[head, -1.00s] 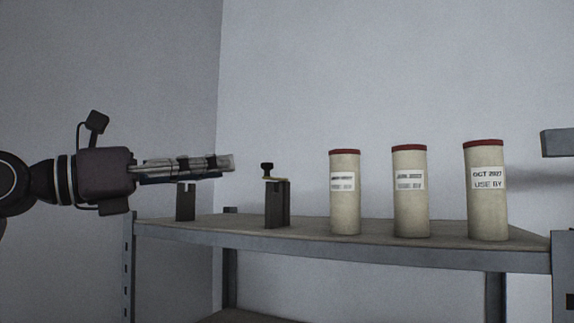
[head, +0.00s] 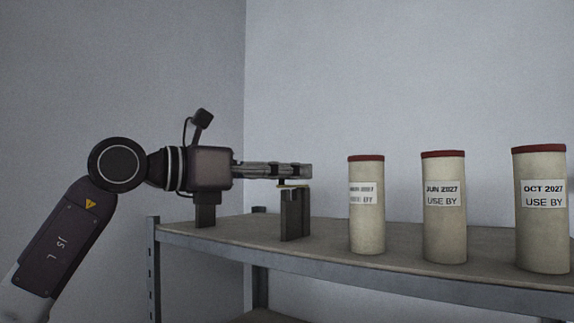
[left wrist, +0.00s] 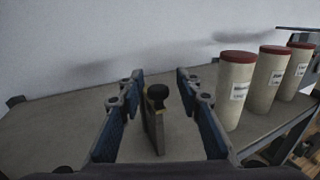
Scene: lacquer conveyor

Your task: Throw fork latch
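The fork latch has a dark pivot post (head: 295,217) with a thin yellowish bar (head: 293,187) on top. In the left wrist view its black knob (left wrist: 157,92) stands above the post (left wrist: 155,132). A second, shorter dark post (head: 207,212) stands to the left on the same shelf, partly hidden behind my arm. My left gripper (head: 306,171) is level above the bar, reaching in from the left. In the left wrist view its blue-padded fingers (left wrist: 158,82) are spread on both sides of the knob, with gaps visible. The gripper hides most of the knob in the head view. My right gripper does not show.
The metal shelf (head: 225,240) carries three tall cream canisters with red lids to the right of the latch: the nearest to it (head: 367,215), a JUN 2027 one (head: 444,225) and an OCT 2027 one (head: 541,225). A plain wall is behind.

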